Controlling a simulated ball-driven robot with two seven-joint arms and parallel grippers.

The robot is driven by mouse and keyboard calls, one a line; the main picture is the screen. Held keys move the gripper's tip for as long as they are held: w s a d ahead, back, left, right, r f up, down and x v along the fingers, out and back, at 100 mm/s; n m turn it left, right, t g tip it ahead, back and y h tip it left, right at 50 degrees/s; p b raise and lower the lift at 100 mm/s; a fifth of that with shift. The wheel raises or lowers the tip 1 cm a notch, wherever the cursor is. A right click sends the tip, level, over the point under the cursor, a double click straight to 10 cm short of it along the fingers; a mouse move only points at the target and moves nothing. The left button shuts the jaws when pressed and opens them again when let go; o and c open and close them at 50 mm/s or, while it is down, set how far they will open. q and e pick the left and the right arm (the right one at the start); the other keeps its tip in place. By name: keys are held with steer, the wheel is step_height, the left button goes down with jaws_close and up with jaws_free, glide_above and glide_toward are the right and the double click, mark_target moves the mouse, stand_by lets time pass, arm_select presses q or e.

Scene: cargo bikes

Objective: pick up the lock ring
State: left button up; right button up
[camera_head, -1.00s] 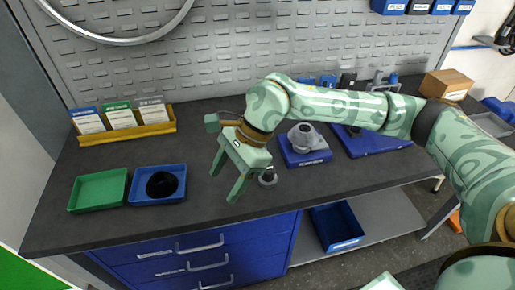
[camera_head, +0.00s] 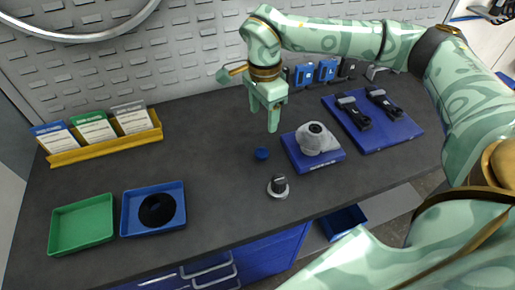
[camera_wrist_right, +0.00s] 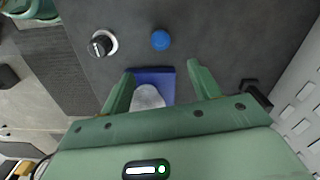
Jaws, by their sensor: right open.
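My right gripper (camera_head: 263,118) is open and empty, fingers pointing down above the bench, behind the small blue round part (camera_head: 262,154). The right wrist view shows its two fingers apart (camera_wrist_right: 161,70), with the blue round part (camera_wrist_right: 160,40) beyond the fingertips. A silver ring-shaped part with a black knob (camera_head: 278,187) stands on the bench nearer the front; it also shows in the right wrist view (camera_wrist_right: 102,43). A black round part (camera_head: 157,210) lies in a blue tray (camera_head: 126,222). I cannot tell which is the lock ring. My left gripper is not in view.
A grey housing (camera_head: 316,139) sits on a blue block (camera_head: 331,162) right of the gripper. A blue mat (camera_head: 401,132) bears two dark parts. A green tray (camera_head: 82,224) and a yellow card holder (camera_head: 105,148) stand left.

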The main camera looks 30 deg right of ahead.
steer(key=b, duration=0.2)
glide_above(261, 152)
step_height(261, 152, down, 8)
steer(key=shift+d, duration=0.15)
steer(key=shift+s+f, duration=0.1)
steer(key=shift+f, duration=0.3)
step_height(261, 152, down, 5)
steer(key=shift+f+b, duration=0.1)
steer(key=shift+b, duration=0.8)
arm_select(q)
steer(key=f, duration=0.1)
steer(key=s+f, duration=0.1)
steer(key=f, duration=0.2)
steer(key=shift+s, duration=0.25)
arm_select(e)
steer(key=shift+r, duration=0.2)
steer(key=shift+c, duration=0.3)
steer(key=c, duration=1)
